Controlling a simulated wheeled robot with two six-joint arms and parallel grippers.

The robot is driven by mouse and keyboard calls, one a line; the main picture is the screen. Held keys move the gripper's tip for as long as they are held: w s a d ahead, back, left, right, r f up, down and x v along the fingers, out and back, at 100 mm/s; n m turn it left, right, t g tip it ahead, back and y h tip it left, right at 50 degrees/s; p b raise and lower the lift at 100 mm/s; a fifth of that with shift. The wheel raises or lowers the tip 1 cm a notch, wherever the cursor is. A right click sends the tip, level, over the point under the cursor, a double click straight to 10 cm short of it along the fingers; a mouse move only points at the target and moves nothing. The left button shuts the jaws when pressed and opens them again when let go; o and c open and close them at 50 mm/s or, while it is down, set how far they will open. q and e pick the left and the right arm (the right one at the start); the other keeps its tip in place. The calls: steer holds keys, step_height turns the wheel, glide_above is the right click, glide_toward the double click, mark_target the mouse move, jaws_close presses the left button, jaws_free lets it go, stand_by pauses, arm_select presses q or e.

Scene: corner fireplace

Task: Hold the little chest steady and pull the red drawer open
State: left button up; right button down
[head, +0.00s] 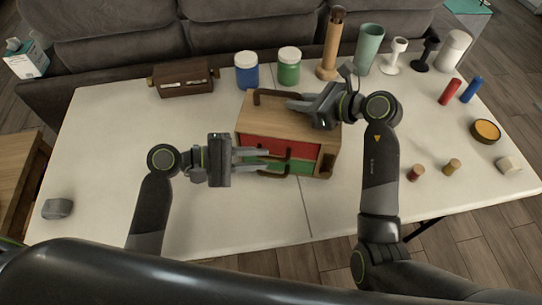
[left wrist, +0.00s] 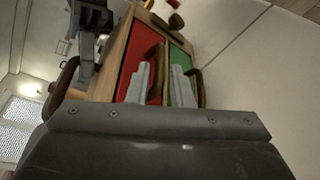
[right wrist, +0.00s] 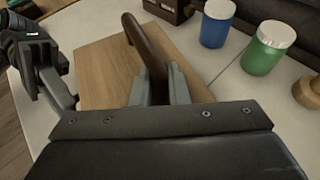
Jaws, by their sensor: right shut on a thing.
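The little chest (head: 262,118) stands mid-table with a wooden top, a red drawer (head: 265,146) above and a green drawer (head: 300,167) below, each with a brown handle. My right gripper (head: 297,103) is shut on the brown bar handle (right wrist: 140,42) on the chest's top. My left gripper (head: 268,160) is at the chest's front, its fingers apart. In the left wrist view its fingers (left wrist: 160,84) straddle the red drawer's handle (left wrist: 152,60); contact is unclear. The green drawer's handle (left wrist: 198,88) is beside them. The red drawer looks closed.
A brown box (head: 183,80), blue jar (head: 247,70) and green jar (head: 289,66) stand behind the chest. A wooden mill, green cup and several small items fill the right side. The table's front left is mostly clear, except for a grey object (head: 57,209).

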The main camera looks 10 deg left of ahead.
mark_target(264, 159)
arm_select(q)
steer(key=shift+x, duration=1.9)
jaws_close()
